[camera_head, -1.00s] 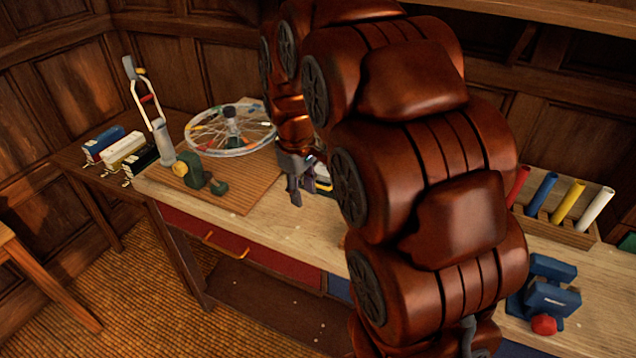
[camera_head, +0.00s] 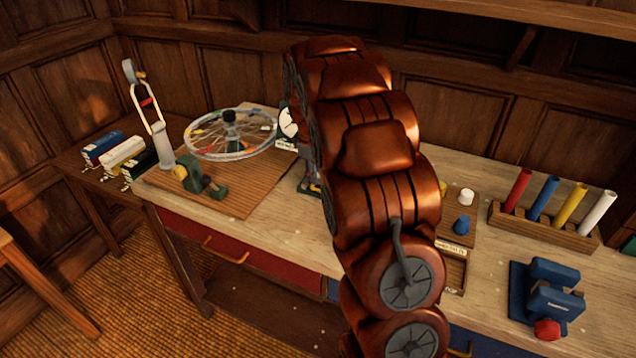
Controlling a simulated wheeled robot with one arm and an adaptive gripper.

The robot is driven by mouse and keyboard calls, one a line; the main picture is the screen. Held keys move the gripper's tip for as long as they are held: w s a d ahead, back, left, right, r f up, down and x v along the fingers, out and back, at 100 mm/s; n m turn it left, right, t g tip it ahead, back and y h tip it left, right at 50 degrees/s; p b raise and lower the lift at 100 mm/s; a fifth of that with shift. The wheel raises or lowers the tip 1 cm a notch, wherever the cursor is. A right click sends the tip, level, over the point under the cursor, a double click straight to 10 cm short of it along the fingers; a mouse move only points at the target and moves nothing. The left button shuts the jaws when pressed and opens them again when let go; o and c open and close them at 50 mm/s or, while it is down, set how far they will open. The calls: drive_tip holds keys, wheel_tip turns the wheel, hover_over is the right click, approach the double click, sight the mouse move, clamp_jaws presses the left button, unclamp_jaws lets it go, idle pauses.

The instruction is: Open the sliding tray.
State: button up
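The workbench (camera_head: 285,218) has a red drawer front (camera_head: 284,271) under its left part, with a brass-coloured handle (camera_head: 225,251). It looks shut. A blue drawer front (camera_head: 333,289) lies to its right, mostly hidden behind my arm. A small wooden tray (camera_head: 453,272) sits on the benchtop just right of my arm, partly covered by it. I cannot tell which of these is the sliding tray. My gripper is hidden behind my arm, so its opening does not show.
A wheel (camera_head: 232,146) and a green device (camera_head: 201,181) stand on a board at left. A clock (camera_head: 287,122) is behind my arm. A rack (camera_head: 546,222) of coloured tubes and a blue vise-like tool (camera_head: 547,292) stand at right. The front left benchtop is clear.

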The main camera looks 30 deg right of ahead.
sight(317, 190)
drive_tip(key=shift+w+d+f+p, duration=0.2)
drive_tip(key=shift+f+p, duration=0.2)
drive_tip(key=shift+f, duration=0.95)
drive_tip(key=shift+w+d+f+p, duration=0.15)
drive_tip(key=shift+f+p, duration=0.2)
drive_tip(key=shift+f, duration=1)
drive_tip(key=shift+s, duration=0.15)
clamp_jaws()
